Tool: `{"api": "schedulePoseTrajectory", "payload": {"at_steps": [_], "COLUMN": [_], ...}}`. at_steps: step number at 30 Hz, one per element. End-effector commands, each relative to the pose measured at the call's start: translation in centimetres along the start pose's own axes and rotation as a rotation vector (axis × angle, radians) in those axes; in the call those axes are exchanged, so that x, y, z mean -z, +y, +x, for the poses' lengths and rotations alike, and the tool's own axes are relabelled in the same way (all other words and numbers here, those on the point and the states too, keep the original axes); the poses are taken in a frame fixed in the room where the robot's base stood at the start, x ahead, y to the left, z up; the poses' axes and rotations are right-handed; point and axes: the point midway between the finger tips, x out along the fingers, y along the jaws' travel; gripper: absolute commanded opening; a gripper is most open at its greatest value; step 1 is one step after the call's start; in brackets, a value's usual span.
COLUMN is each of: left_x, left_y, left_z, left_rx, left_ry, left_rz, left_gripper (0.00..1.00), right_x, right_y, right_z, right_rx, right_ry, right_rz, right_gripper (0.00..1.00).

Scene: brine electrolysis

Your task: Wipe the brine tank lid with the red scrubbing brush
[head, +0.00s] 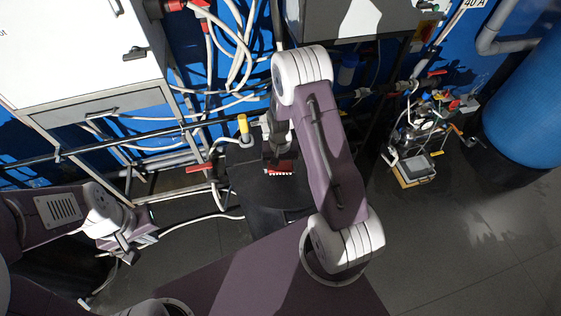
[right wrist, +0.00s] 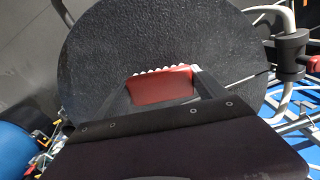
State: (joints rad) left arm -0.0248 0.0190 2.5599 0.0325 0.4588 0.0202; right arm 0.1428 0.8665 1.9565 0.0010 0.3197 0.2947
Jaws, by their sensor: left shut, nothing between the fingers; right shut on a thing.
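The brine tank lid (head: 255,190) is a round black disc near the middle of the head view, partly covered by my right arm. It fills much of the right wrist view (right wrist: 185,40) and has a rough surface. The red scrubbing brush (head: 281,167) has white bristles and is over the lid. In the right wrist view the red brush (right wrist: 162,85) sits between the fingers of my right gripper (right wrist: 165,90), which is shut on it. I cannot tell whether the bristles touch the lid. My left gripper (head: 128,253) is shut and empty, at the lower left, apart from the lid.
Pipes and hoses run behind the lid, with a yellow-handled valve (head: 243,125) close to its back edge. A white cabinet (head: 80,50) stands at the upper left. A blue tank (head: 530,100) and a small cart of instruments (head: 415,165) are at the right. Floor at lower right is clear.

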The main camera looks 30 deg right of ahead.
Motion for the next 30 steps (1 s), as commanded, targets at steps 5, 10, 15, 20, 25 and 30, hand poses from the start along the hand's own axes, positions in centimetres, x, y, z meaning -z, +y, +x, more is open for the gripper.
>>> {"api": "schedulePoseTrajectory", "payload": {"at_steps": [5,10,15,20,25,30], "left_x": [0.2,0.3,0.4,0.4,0.3,0.3], "left_y": [0.0,0.1,0.1,0.1,0.1,0.1], "left_z": [-1.7,-2.9,-3.6,-3.5,-3.5,-3.5], "left_rx": [0.0,0.0,0.0,0.0,0.0,0.0], "left_ry": [0.0,0.0,0.0,0.0,0.0,0.0], "left_rz": [0.0,0.0,0.0,0.0,0.0,0.0], "left_gripper": [0.0,0.0,0.0,0.0,0.0,0.0], "right_x": [0.2,0.4,0.4,0.5,0.5,0.5], "right_y": [0.0,0.0,0.0,0.0,0.0,0.0], "right_z": [-2.1,-3.6,-4.4,-4.3,-4.3,-4.3], "right_rx": [0.0,0.0,0.0,0.0,0.0,0.0], "right_ry": [0.001,0.001,0.0,0.0,0.0,0.001], "right_rz": [-0.001,-0.003,-0.003,-0.004,-0.004,-0.004], "right_gripper": [0.3,0.3,0.3,0.3,0.3,0.3]}}
